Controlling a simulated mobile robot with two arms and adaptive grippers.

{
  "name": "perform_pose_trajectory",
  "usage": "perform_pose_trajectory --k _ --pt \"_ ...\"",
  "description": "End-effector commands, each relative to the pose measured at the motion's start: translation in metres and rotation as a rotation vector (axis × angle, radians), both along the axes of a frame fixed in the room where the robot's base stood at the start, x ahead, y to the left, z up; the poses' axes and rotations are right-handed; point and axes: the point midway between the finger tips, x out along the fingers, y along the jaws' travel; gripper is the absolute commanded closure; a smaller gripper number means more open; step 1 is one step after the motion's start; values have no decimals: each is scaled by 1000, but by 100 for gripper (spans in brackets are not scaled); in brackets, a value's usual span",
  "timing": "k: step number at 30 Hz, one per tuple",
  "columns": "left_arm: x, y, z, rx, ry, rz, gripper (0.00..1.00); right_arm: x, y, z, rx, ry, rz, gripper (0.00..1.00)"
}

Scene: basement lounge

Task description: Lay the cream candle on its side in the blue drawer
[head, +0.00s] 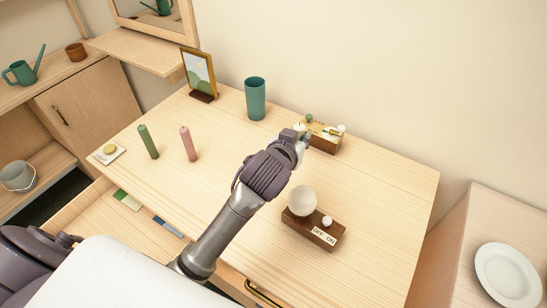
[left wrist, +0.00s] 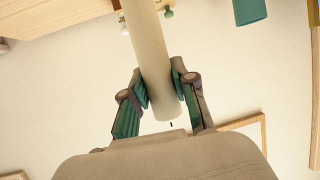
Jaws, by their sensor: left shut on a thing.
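My left gripper (head: 300,134) is over the back of the light wood desk, in front of the small wooden box. In the left wrist view the gripper (left wrist: 160,88) is shut on the cream candle (left wrist: 152,55), with a finger on each side of it. The candle's wick end points toward the wrist; its far end leaves the frame. In the head view the gripper mostly hides it. Below the desk's front edge, a blue patch (head: 168,227) and a green patch (head: 127,200) show on light wood; I cannot tell how deep the drawer there is. My right gripper is not in view.
A green candle (head: 148,142) and a pink candle (head: 188,144) stand upright at left. A teal cup (head: 255,99), picture frame (head: 199,75) and wooden box (head: 325,142) line the back. A lamp on a dark base (head: 312,230) stands at front right. The desk's right side is clear.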

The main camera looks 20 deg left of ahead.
Motion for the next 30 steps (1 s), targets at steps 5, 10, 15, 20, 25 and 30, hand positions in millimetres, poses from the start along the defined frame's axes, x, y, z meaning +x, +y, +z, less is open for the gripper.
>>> perform_pose_trajectory --k 5,10,15,20,25,30 --pt "1 15 -8 6 3 2 100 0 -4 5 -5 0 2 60" --pt "-1 54 -30 9 5 3 100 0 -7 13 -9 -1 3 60" --pt "-2 90 -52 7 4 0 100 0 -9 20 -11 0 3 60" --pt "-2 111 -65 4 1 1 100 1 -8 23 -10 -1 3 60" --pt "-3 117 -77 -1 2 0 100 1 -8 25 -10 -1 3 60" --pt "-3 116 -102 0 2 1 100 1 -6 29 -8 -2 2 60"
